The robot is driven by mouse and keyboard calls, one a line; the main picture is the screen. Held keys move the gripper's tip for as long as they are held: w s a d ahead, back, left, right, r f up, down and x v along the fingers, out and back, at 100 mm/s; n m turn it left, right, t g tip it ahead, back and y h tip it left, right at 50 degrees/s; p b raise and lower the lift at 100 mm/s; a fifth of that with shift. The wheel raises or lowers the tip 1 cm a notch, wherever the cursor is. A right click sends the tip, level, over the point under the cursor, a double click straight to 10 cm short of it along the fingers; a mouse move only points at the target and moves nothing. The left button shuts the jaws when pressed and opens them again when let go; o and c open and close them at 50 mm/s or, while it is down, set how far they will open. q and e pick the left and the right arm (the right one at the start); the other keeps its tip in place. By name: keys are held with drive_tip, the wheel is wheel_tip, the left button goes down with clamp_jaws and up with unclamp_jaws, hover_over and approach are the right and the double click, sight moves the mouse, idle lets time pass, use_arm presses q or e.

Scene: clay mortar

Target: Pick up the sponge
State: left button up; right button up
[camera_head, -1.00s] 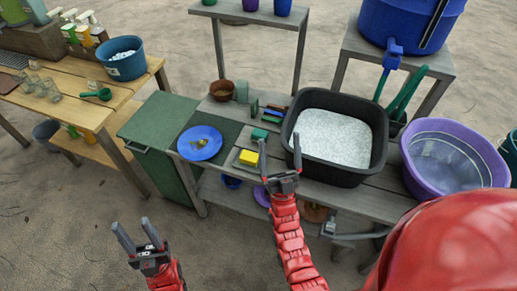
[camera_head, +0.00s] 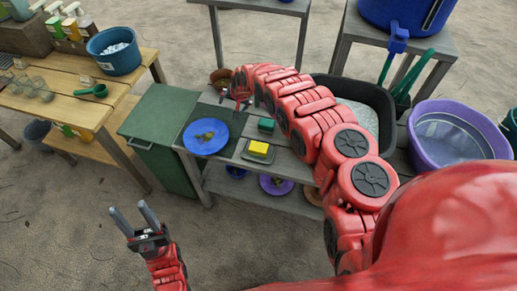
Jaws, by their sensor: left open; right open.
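A yellow block that looks like the sponge (camera_head: 258,148) lies on a small grey tray (camera_head: 246,158) at the front of the grey worktable. A small green block (camera_head: 266,124) lies just behind it. My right gripper (camera_head: 241,106) points down over the back of the table, behind and a little left of the yellow block and apart from it. It is small and partly hidden by its wrist, but open. My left gripper (camera_head: 136,219) is open and empty, low at the front left, well away from the table.
A blue plate (camera_head: 205,137) lies left of the tray. My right arm crosses the table and hides much of the black tub (camera_head: 386,110). A brown bowl (camera_head: 217,77) is at the back. A purple basin (camera_head: 445,150) stands right. Ground before the table is clear.

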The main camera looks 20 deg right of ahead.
drive_tip(key=s+d+r+m+g+h, duration=0.1)
drive_tip(key=s+d+r+g, duration=0.15)
drive_tip(key=s, duration=0.35)
drive_tip(key=s+d+r+g+h, duration=0.1)
drive_tip(key=s+d+r+g, duration=0.15)
drive_tip(key=s, duration=0.35)
drive_tip(key=b, duration=0.6)
approach(259, 146)
drive_tip(key=f, duration=0.1)
drive_tip(key=f+p, duration=0.2)
drive_tip(key=shift+w+d+f+g, duration=0.25)
drive_tip(key=shift+f+g, duration=0.05)
drive_tip(key=shift+f, duration=0.75)
drive_tip(key=shift+a+f+p, duration=0.2)
drive_tip(key=shift+f+p, duration=0.7)
drive_tip(key=shift+f, duration=0.45)
drive_tip(key=shift+a+f, duration=0.1)
drive_tip(key=shift+f, duration=1.1)
